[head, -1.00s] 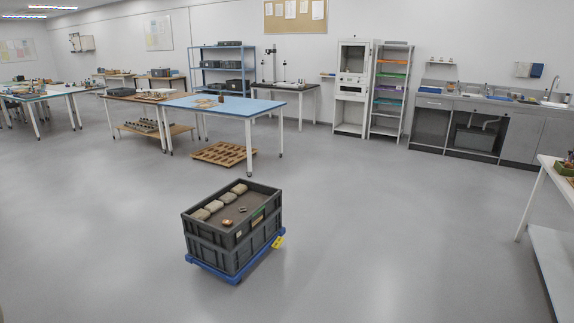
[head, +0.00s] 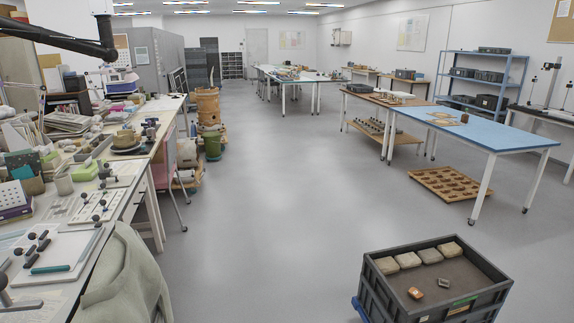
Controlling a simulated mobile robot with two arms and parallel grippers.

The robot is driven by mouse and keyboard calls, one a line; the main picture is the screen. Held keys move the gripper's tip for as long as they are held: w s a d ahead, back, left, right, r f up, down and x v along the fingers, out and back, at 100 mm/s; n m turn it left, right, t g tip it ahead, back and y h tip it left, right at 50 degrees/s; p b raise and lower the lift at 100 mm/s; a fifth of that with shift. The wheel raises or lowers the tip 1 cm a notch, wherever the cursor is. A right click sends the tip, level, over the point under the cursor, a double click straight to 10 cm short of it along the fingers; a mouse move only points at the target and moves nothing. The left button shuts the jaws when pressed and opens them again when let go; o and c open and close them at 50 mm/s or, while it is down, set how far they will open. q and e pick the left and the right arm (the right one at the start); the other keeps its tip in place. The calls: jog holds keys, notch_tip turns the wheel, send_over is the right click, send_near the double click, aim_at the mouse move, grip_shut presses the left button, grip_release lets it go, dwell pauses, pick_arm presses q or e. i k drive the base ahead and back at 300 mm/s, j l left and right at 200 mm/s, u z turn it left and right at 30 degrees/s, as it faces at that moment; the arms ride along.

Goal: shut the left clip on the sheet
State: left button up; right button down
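No sheet with a left clip can be made out for certain. On the cluttered bench (head: 155,172) at the left lie several white boards with black knobs. The nearest board (head: 72,262) has dark knobs and a teal bar on it. A second board (head: 112,208) with dark knobs lies behind it. Whether any of these knobs belong to clips, open or shut, is too small to tell. Neither of my grippers is in view.
A grey crate (head: 378,291) with stone-like blocks stands at the front right. A grey-green cloth-like shape (head: 125,275) is beside the bench at the front left. A blue-topped table (head: 480,133) and pallet (head: 425,179) stand at right. The middle floor is clear.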

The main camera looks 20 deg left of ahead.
aim_at(30, 252)
jog(key=i+j+u, duration=0.15)
jog(key=i+u, duration=0.25)
jog(key=i, duration=0.45)
jog(key=i+l+u, duration=0.1)
jog(key=i+u, duration=0.35)
jog(key=i, duration=0.35)
jog(key=i+z, duration=0.3)
jog(key=i, duration=0.15)
jog(key=i+j+z, duration=0.15)
jog(key=i+z, duration=0.15)
jog(key=i, duration=0.15)
jog(key=i+z, duration=0.6)
jog(key=z, duration=0.25)
jog(key=u, duration=5.2)
